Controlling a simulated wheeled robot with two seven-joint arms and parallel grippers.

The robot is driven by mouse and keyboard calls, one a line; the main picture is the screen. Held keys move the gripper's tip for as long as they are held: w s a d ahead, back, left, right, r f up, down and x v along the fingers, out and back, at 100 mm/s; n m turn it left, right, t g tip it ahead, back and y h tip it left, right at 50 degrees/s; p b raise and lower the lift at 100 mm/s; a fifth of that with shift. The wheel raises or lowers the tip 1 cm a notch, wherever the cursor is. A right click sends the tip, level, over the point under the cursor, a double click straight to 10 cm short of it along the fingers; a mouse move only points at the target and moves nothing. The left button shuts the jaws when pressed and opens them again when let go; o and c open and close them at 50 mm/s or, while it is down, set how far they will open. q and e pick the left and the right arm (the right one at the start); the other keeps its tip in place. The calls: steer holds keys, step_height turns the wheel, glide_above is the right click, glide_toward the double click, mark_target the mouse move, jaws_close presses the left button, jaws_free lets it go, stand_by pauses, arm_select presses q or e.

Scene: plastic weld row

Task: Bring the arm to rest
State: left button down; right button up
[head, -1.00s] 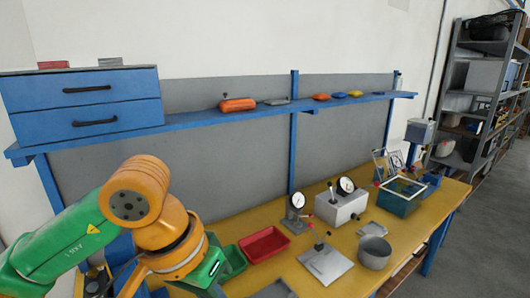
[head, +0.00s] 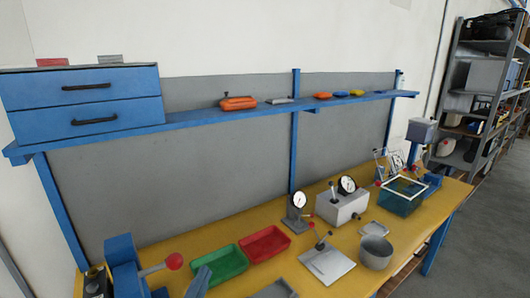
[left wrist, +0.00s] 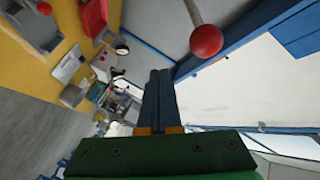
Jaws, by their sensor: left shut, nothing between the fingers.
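My left gripper (head: 204,270) shows only as dark blue-grey fingers at the bottom edge of the head view, in front of the green tray. In the left wrist view its two fingers (left wrist: 158,75) lie side by side, shut with nothing between them. The rest of the left arm is out of the head view. A lever with a red ball knob (head: 174,262) is just left of the fingers in the head view; the knob also shows in the left wrist view (left wrist: 206,41), apart from the fingers. My right gripper is not in view.
A blue lever device (head: 122,262) stands at the bench's left end. A green tray (head: 219,267) and red tray (head: 264,244) lie beside it. Dial gauges (head: 299,202), a metal pot (head: 375,252) and a teal bin (head: 400,199) stand further right. A blue shelf (head: 200,123) runs above.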

arm_select(q)
steer(key=s+a+f+n+g+y, duration=0.1)
steer(key=s+a+f+n+g, duration=0.1)
steer(key=s+f+n+g, duration=0.65)
steer(key=s+a+f+n+g+y, duration=0.15)
steer(key=s+f+g, duration=0.35)
steer(key=s+f, duration=0.85)
step_height(320, 180, down, 17)
steer(key=s+g, duration=0.1)
steer(key=s, duration=0.1)
steer(key=s+a+f+g+b, duration=0.1)
steer(key=s+a+f, duration=0.2)
steer(key=s+f, duration=0.7)
steer(key=shift+s+f+m+h, duration=0.3)
steer(key=shift+s+f+h, duration=0.1)
steer(key=shift+s, duration=0.65)
